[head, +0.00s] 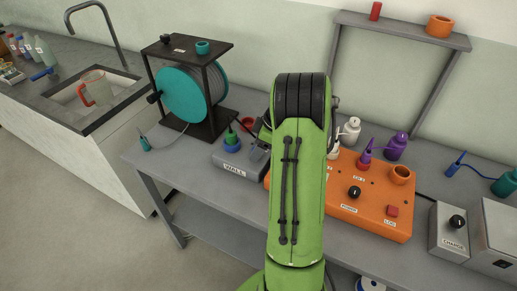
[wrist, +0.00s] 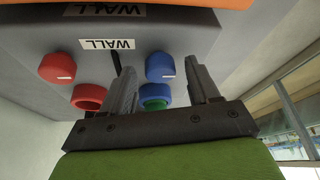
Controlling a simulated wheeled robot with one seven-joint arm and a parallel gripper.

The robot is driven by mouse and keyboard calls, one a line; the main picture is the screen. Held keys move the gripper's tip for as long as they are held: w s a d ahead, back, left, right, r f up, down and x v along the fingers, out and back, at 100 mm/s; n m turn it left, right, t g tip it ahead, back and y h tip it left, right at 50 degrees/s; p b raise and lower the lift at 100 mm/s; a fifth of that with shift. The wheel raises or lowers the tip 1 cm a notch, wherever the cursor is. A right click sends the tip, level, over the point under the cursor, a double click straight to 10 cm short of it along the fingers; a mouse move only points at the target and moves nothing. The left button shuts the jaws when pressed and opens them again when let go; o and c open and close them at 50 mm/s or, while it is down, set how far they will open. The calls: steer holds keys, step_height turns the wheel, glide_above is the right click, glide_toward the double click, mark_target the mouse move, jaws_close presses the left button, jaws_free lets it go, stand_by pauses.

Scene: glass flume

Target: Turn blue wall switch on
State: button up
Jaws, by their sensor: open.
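The blue wall switch is a round blue knob (wrist: 160,67) with a short white mark on its face, on a grey box labelled WALL (wrist: 195,45). The box also shows in the head view (head: 228,163). My gripper (wrist: 161,64) is open, its two fingers on either side of the blue knob in the wrist view, with gaps on both sides. I cannot tell how far the fingertips are from the box. In the head view my gripper (head: 258,150) is partly hidden by my green arm, beside the box.
A red knob (wrist: 57,67) and a red ring (wrist: 88,96) sit beside the blue knob. An orange panel (head: 340,205) is right of the box, and a teal reel (head: 183,95) stands behind left.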

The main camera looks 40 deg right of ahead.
steer(key=c, duration=1)
steer(key=shift+c, duration=0.2)
steer(key=shift+m, duration=0.3)
steer(key=m+b, duration=0.1)
steer(key=m+h+b, duration=0.1)
steer(key=m, duration=0.1)
steer(key=shift+a+m+t+h, duration=0.15)
steer(key=shift+m+t+h, duration=0.15)
steer(key=m+h, duration=0.1)
steer(key=m, duration=0.1)
steer(key=m+b, duration=0.1)
steer(key=m, duration=0.1)
steer(key=shift+a+m+h, duration=0.15)
steer(key=shift+m+h, duration=0.15)
steer(key=shift+h, duration=0.1)
steer(key=m, duration=0.2)
steer(key=m+h, duration=0.1)
steer(key=m, duration=0.1)
steer(key=shift+a+h, duration=0.1)
steer(key=shift+h, duration=0.2)
steer(key=m, duration=0.2)
steer(key=m+g+h, duration=0.1)
steer(key=m, duration=0.2)
steer(key=shift+w+g, duration=0.1)
steer(key=shift+g, duration=0.2)
